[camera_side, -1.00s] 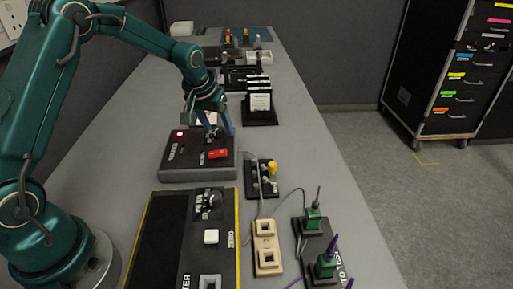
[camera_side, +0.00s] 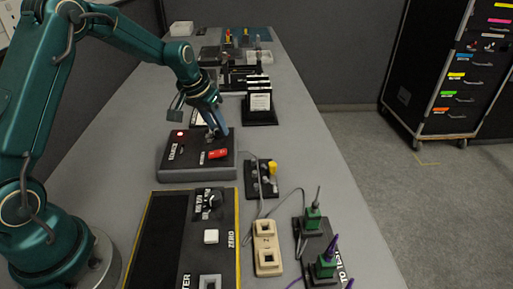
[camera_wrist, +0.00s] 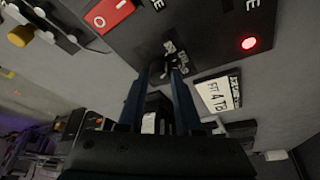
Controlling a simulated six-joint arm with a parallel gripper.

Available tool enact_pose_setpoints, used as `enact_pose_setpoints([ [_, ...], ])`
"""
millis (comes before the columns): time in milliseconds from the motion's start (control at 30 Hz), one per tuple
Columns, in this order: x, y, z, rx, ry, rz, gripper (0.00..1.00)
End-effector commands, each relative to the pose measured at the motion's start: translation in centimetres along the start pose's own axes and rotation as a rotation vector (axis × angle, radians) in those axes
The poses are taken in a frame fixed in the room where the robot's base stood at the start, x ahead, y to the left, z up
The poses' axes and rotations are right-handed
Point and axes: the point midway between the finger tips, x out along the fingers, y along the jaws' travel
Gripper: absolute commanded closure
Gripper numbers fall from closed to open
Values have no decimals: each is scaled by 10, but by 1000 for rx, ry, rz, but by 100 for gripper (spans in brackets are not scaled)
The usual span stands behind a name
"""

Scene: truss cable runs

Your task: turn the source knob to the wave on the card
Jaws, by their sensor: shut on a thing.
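The dark source box (camera_side: 198,172) stands on the bench with a lit red lamp (camera_side: 180,134) and a red rocker switch (camera_side: 217,154). My gripper (camera_side: 216,132) points down at the back right of its top. In the wrist view my gripper (camera_wrist: 166,74) has its fingers on either side of the small dark source knob (camera_wrist: 172,60), shut on it. Markings beside the knob are too small and partly covered to read its setting. A white card (camera_wrist: 217,94) with printing lies beside the box; the wave named on it is not clearly readable.
A meter with a yellow edge (camera_side: 238,215) stands in front of the source box. A small block with a yellow plug (camera_side: 272,168), a cream socket strip (camera_side: 267,258) and green connectors (camera_side: 313,218) with cables are to the right. A card rack (camera_side: 260,102) stands behind.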

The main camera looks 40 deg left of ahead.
Motion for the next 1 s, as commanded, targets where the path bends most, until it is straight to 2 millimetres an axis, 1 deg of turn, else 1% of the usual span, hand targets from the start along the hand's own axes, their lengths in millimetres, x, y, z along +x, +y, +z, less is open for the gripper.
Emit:
enact_pose_setpoints([
  [300, 0, -3, 1, 225, -5, 96, 100],
  [533, 0, -4, 1, 351, -6, 148, 100],
  [700, 0, -4, 1, 406, -6, 171, 100],
  [1000, 0, -4, 1, 436, -7, 182, 100],
])
